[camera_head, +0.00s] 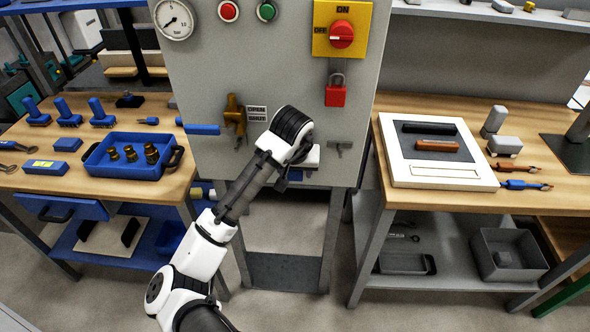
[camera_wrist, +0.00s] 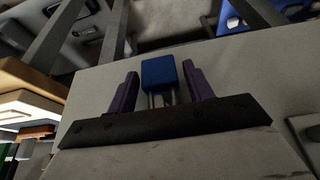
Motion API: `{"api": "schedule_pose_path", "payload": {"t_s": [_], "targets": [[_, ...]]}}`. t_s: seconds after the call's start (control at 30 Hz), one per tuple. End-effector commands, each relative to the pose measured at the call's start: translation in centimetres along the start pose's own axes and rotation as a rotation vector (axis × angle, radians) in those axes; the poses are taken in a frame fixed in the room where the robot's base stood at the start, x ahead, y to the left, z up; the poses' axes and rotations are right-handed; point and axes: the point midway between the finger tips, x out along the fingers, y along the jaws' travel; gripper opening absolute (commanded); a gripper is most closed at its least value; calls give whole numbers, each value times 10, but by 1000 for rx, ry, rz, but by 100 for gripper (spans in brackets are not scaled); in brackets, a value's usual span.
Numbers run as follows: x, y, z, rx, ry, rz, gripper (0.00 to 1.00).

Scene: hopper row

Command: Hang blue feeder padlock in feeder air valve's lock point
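The blue padlock (camera_wrist: 158,75) shows in the wrist view with its grey shackle (camera_wrist: 161,100) toward my palm. My gripper (camera_wrist: 160,82) has one finger on each side of it, with a narrow gap at each side, so it looks open around the padlock.
A red padlock (camera_head: 335,95) hangs under the red switch (camera_head: 341,34) above my gripper. A small hook (camera_head: 340,147) is just right of my gripper. Benches stand on both sides, with a blue tray (camera_head: 128,168) left and a white tray (camera_head: 440,180) right.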

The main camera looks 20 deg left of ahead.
Motion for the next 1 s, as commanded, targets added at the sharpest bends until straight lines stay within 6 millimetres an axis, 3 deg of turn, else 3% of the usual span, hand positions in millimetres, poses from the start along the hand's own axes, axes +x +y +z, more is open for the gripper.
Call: {"api": "schedule_pose_path", "payload": {"t_s": [0.47, 0.67, 0.8, 1.0], "targets": [[-9, 1, 0, 1, 2, 1, 61], [-47, 1, 0, 4, 5, 2, 61], [-84, 0, -1, 3, 6, -4, 61], [-118, -1, -1, 1, 3, -5, 61]]}}
